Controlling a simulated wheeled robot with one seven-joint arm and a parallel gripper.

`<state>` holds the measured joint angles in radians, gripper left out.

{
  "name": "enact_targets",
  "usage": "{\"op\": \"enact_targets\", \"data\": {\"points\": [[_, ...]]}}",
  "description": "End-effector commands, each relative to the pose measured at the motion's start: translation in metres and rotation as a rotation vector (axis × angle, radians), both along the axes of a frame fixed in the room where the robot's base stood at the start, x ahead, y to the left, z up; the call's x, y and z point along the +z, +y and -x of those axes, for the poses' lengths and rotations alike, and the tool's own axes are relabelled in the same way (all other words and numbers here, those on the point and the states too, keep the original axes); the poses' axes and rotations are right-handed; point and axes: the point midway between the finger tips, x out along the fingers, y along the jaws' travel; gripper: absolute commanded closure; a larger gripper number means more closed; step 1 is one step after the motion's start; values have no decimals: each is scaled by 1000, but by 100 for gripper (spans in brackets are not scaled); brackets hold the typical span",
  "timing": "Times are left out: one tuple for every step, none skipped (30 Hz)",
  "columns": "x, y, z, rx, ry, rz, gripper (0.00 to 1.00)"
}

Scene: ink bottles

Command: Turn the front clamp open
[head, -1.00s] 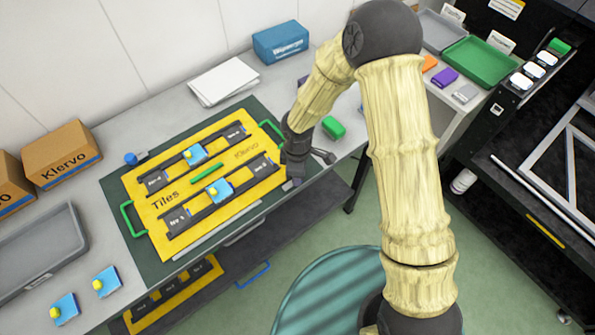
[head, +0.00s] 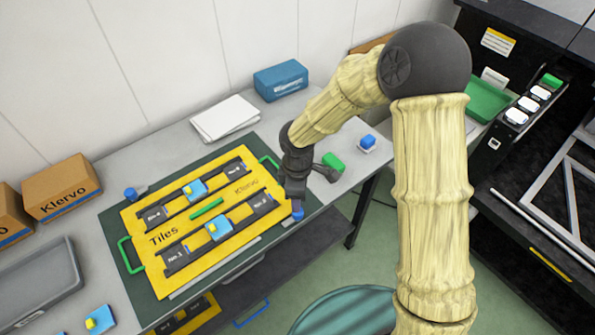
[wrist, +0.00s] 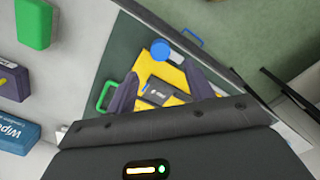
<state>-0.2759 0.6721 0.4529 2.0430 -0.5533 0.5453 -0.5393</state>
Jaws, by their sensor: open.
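The front clamp, a round blue knob (head: 298,214), shows at the near right corner of the yellow Tiles board (head: 160,262), just below my gripper (head: 296,203) in the head view. In the wrist view the front clamp (wrist: 160,49) has a pale bar reaching right from it. My gripper (wrist: 157,76) is open, its two dark fingers spread on either side of the clamp's line. No contact with the clamp is clear. A second blue knob (head: 131,194) stands at the board's far left corner.
The board carries dark rails with blue-and-yellow blocks and has green handles (head: 125,256) at its ends. A green block (head: 333,162) and a blue-topped piece (head: 367,142) lie right of my gripper. Boxes (head: 61,188) and a grey tray (head: 38,285) stand left.

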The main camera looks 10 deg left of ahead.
Motion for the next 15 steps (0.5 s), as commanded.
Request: {"op": "enact_targets", "data": {"points": [[11,0,-1,-1,-4,-2,48],[18,0,-1,-2,-5,-2,48],[25,0,-1,-3,-4,-2,48],[31,0,-1,-1,-4,-1,48],[38,0,-1,-1,-5,-2,48],[45,0,-1,-2,-4,-1,48],[52,0,-1,-1,-6,-3,48],[58,0,-1,-2,-5,-2,48],[65,0,-1,-2,-5,-2,48],[70,0,-1,0,-4,-1,48],[75,0,-1,-1,-4,-2,48],[80,0,-1,-2,-3,-1,48],[84,0,-1,-1,-3,-1,48],[87,0,-1,0,-4,-1,48],[90,0,-1,0,-2,-1,48]]}}
